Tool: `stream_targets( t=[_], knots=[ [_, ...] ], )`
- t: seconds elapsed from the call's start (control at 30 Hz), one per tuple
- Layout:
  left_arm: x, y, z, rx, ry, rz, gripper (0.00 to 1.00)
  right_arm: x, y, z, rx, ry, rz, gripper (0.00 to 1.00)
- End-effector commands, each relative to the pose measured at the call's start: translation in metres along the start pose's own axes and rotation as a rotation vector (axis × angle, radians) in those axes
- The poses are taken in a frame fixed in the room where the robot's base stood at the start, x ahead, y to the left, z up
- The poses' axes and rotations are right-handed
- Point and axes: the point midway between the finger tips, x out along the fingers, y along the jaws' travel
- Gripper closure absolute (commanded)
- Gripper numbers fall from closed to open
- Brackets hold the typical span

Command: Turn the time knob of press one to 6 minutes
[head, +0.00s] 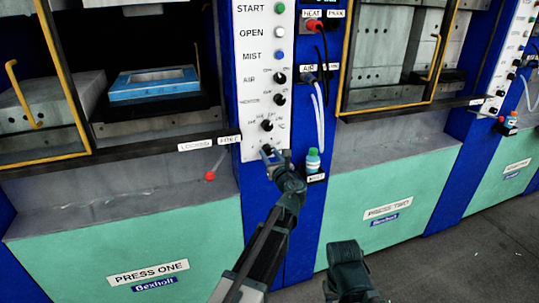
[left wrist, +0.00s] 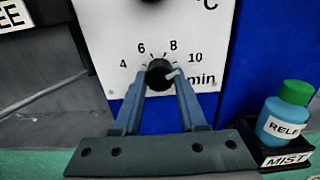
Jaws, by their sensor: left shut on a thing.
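Press one (head: 120,245) fills the left of the head view, with a white control panel (head: 264,80) on its blue column. The time knob (left wrist: 159,74) is black and sits under the numbers 4, 6, 8 and 10, marked "min", in the left wrist view. Its white mark points right, on the 10 side of the scale. My left gripper (left wrist: 159,86) is shut on this knob, one finger on each side. In the head view the left gripper (head: 272,155) covers the knob at the panel's bottom. My right gripper (head: 346,262) appears low in the head view; its fingers are unclear.
A green-capped bottle labelled RELEASE (left wrist: 285,112) stands in a holder marked MIST (left wrist: 285,160), just right of the left gripper. A red-tipped lever (head: 210,175) is left of it. Other knobs sit above on the panel. Press two (head: 390,200) stands to the right.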

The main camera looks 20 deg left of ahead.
Motion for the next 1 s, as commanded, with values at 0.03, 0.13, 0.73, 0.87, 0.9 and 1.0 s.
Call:
stream_targets(
  t=[0.03,0.13,0.73,0.87,0.9,1.0],
  knots=[
    [-0.0002,0.0,0.0,0.0,0.0,0.0,1.0,0.0,0.0,0.0,0.0,0.0,0.0,0.5],
    [-0.0002,0.0,0.0,-0.004,0.0,0.0,1.0,0.0,0.0,0.0,0.0,0.0,0.0,0.5],
    [-0.0003,-0.0006,0.0001,-0.372,0.0,0.0,1.0,-0.0001,0.0,0.0,0.0,0.0,0.0,0.5],
    [-0.0003,-0.0007,0.0001,-0.496,0.0,0.0,1.0,-0.0002,0.0,0.0,0.0,0.0,0.0,0.5],
    [-0.0003,-0.0008,0.0002,-0.534,0.0,0.0,1.0,-0.0002,0.0,0.0,0.0,0.0,0.0,0.5],
    [-0.0004,-0.0009,0.0002,-0.629,0.0,0.0,1.0,-0.0003,0.0,0.0,0.0,0.0,0.0,0.5]
  ],
)
